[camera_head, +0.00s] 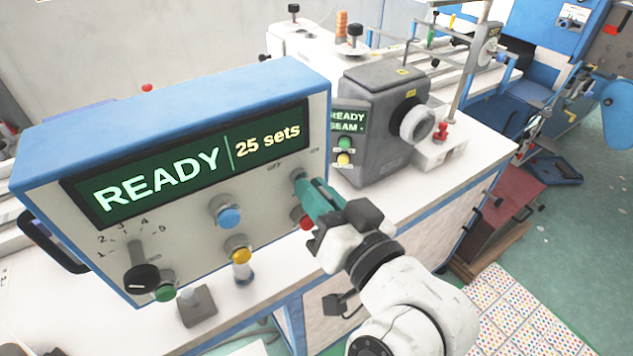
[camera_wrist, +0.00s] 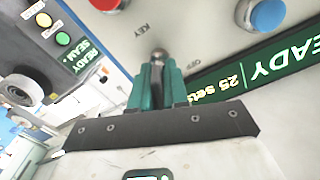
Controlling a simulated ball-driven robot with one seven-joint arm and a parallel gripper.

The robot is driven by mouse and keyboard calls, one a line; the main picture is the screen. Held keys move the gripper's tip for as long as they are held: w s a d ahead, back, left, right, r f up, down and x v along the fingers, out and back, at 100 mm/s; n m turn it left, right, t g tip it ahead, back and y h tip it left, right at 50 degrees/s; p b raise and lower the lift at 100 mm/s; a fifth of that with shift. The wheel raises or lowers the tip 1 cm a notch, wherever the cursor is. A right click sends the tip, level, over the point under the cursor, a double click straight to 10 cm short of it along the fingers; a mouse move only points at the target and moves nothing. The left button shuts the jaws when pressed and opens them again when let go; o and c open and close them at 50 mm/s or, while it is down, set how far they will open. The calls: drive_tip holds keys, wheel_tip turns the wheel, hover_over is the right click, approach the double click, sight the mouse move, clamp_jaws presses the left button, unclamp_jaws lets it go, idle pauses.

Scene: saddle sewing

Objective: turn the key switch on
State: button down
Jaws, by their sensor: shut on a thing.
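The key switch (camera_head: 298,174) is at the right side of the front panel of a blue and white control box (camera_head: 170,105). Its round metal part (camera_wrist: 159,54) shows in the wrist view, beside the printed words KEY and OFF. My gripper (camera_head: 304,187), with teal fingers, points at the panel from the right and front. In the wrist view my gripper (camera_wrist: 157,70) is shut on the key, a dark piece between the fingers. The fingers hide most of the key, and I cannot tell which way it is turned. The green display (camera_head: 190,165) reads READY, 25 sets.
A red button (camera_head: 306,223) sits just below my fingers. A blue button (camera_head: 229,216), a yellow button (camera_head: 240,255), a green button (camera_head: 165,292) and a black dial (camera_head: 140,278) are further left. A grey machine (camera_head: 375,125) stands behind, to the right.

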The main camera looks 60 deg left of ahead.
drive_tip(key=m+p, duration=0.3)
drive_tip(key=m, duration=0.1)
drive_tip(key=shift+m, duration=0.3)
idle(0.3)
drive_tip(key=c, duration=1.2)
unclamp_jaws()
drive_tip(key=shift+c, duration=0.2)
drive_tip(key=w+d+b, duration=0.1)
drive_tip(key=d+b, duration=0.1)
drive_tip(key=d, duration=0.8)
drive_tip(key=shift+w+d+b, duration=0.15)
drive_tip(key=shift+d+b, duration=0.2)
drive_tip(key=shift+b, duration=0.05)
